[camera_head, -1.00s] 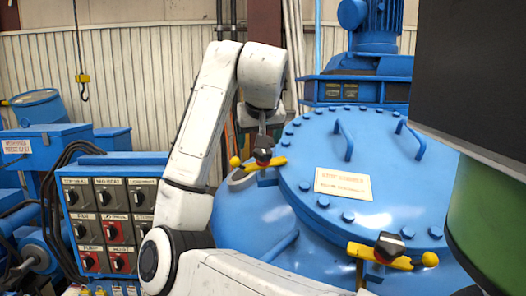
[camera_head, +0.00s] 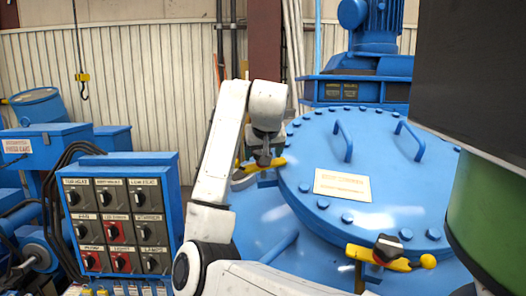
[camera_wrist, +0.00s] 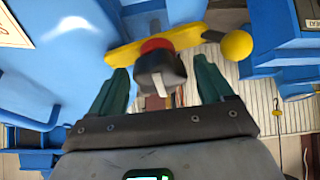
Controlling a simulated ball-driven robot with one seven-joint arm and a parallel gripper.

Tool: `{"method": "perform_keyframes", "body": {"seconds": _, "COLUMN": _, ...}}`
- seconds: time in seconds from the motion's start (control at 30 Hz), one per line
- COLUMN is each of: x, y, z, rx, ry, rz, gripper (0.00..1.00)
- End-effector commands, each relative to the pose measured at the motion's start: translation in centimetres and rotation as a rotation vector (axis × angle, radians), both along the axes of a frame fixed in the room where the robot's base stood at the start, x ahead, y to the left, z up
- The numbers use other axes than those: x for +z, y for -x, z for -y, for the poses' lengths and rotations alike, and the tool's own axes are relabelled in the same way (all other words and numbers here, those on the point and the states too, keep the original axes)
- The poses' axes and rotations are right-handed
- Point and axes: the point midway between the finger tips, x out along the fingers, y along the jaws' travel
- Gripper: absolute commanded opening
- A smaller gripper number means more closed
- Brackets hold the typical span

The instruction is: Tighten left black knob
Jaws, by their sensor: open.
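The left black knob (camera_wrist: 160,75) sits on a red collar on a yellow handle (camera_wrist: 170,42) with a ball end. In the wrist view it stands between the green fingers of my gripper (camera_wrist: 161,70), which is open, with a gap visible on each side. In the head view my gripper (camera_head: 264,154) is at the left rim of the blue lid, over the yellow handle (camera_head: 272,163), and mostly hides the knob. A second black knob (camera_head: 388,247) with a red collar sits on another yellow handle at the lid's front.
The round blue lid (camera_head: 300,170) has several bolts and two raised handles (camera_head: 343,140). A switch panel (camera_head: 117,225) stands at the left. A dark and green body (camera_head: 490,205) blocks the right side of the head view.

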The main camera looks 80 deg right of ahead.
Motion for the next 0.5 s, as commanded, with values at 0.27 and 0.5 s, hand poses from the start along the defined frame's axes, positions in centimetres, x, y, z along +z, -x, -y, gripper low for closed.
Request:
{"method": "perform_keyframes", "body": {"seconds": 0.27, "x": -0.23, "y": -0.05, "z": 0.19, "rx": -0.001, "ry": 0.0, "rz": 0.001, "gripper": 0.8}}
{"method": "perform_keyframes", "body": {"seconds": 0.5, "x": -0.2, "y": -0.05, "z": 0.17, "rx": -0.001, "ry": 0.0, "rz": 0.001, "gripper": 0.61}}
